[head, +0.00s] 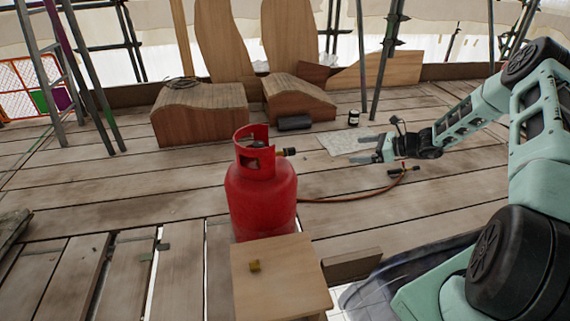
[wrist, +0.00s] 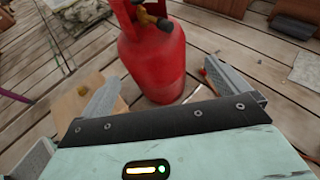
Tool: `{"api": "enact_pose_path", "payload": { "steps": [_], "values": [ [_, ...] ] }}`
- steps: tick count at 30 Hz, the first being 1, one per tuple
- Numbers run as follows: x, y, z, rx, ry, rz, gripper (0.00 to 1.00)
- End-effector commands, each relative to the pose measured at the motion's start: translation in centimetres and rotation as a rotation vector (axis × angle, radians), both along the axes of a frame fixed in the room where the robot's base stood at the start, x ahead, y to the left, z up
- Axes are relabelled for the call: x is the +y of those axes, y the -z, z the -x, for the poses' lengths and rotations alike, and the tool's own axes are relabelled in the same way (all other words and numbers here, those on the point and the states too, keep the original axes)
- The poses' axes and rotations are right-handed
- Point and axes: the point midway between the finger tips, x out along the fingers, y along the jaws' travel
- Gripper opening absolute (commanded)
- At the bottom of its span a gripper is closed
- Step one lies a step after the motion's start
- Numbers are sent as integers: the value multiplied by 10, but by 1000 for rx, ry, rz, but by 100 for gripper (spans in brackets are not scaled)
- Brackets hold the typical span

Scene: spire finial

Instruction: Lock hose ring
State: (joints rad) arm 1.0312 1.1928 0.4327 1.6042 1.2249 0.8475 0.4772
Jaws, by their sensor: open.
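A red gas bottle (head: 261,190) stands upright on the plank deck, with a collar around its top. A dark fitting with a brass-coloured part (head: 287,151) sticks out to the right from its valve; it also shows in the wrist view (wrist: 164,24). I cannot make out a separate hose ring or whether it is locked. An orange-brown hose (head: 345,197) runs along the deck from behind the bottle to a dark torch-like end at the right. My gripper (head: 364,148) is open and empty, right of the bottle and apart from it. In the wrist view the bottle (wrist: 152,60) shows beyond the fingers.
A wooden box (head: 285,275) with a small brass-coloured piece (head: 254,266) stands in front of the bottle. Carved wooden blocks (head: 200,115), a dark cylinder (head: 294,123), a jar (head: 353,118) and a pale sheet (head: 345,141) lie behind. Scaffold poles stand farther back.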

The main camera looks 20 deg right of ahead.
Motion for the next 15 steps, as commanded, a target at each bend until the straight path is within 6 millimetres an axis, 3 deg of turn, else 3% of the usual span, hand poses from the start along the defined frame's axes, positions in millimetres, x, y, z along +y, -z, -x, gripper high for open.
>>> {"api": "enact_pose_path", "payload": {
  "steps": [1,5,15],
  "values": [
    [-12,10,2,1,37,-21,100],
    [-21,18,0,2,70,-40,100],
    [13,41,-43,2,68,-39,100]
  ]
}}
